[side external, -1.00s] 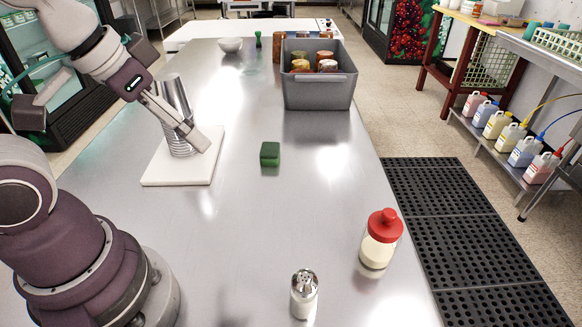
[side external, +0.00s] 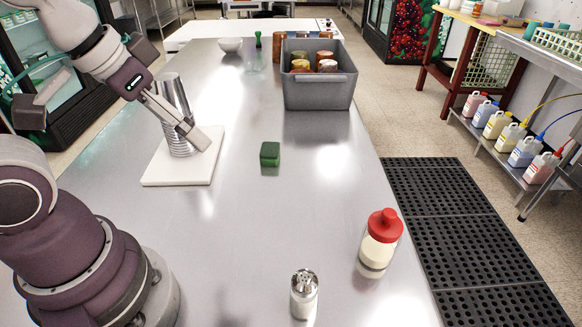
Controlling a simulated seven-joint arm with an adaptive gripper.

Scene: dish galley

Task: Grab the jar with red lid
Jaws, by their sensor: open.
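The jar with the red lid (side external: 379,244) stands upright at the front right of the steel table, near its right edge. It has a clear body with pale contents. My gripper (side external: 200,140) is at the left, far from the jar, low over the white cutting board (side external: 165,178). It is beside a ribbed metal cup (side external: 174,105) that stands on the board. The gripper is open. The cup and the finger overlap in this view, so I cannot tell whether they touch.
A metal-topped shaker (side external: 304,295) stands left of the jar. A green block (side external: 270,154) lies mid-table. The table between the board and the red-lidded jar is mostly clear.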

